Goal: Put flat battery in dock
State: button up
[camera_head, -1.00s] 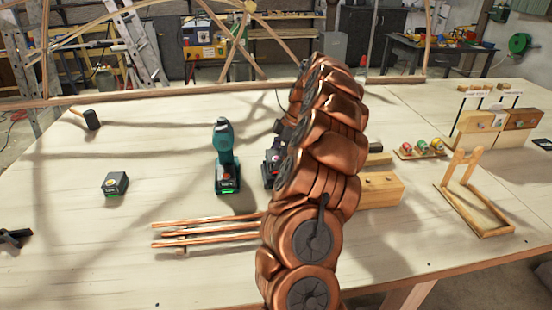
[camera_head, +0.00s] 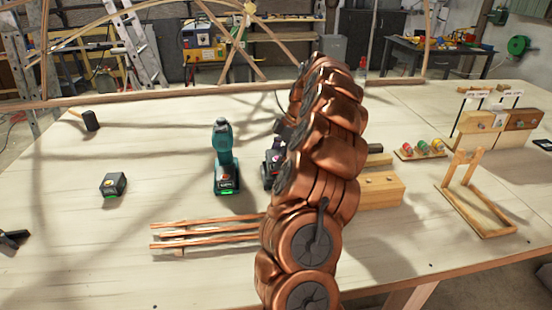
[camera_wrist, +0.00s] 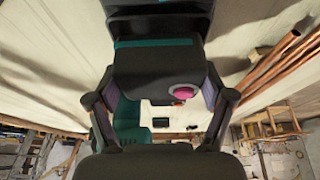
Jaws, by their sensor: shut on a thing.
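My gripper (camera_wrist: 160,98) is shut on a dark battery (camera_wrist: 150,72) with a round pink-red light, its fingers on either side. A black body with a teal strip (camera_wrist: 155,43) lies right against the battery at the top of the wrist view. I cannot tell whether this is the dock or whether the battery is seated in it. In the head view my copper arm hides most of this spot; only a dark part with a small pink spot (camera_head: 271,168) shows left of the arm. Another dark battery (camera_head: 113,185) with a green light lies on the bench at left.
A teal drill (camera_head: 224,160) with a green-lit base stands just left of the arm. A wooden block (camera_head: 382,190) and a wooden frame (camera_head: 475,205) stand to the right. A mallet (camera_head: 90,120) lies back left.

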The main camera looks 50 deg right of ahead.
aim_at(271, 156)
jog(key=shift+f+b, duration=1)
jog(key=shift+b, duration=0.05)
dwell(1.5)
jog(key=o, duration=1.3)
jog(key=shift+o, duration=0.2)
jog(key=shift+r, duration=0.1)
jog(key=shift+r+p, duration=0.65)
jog(key=shift+r, duration=2.75)
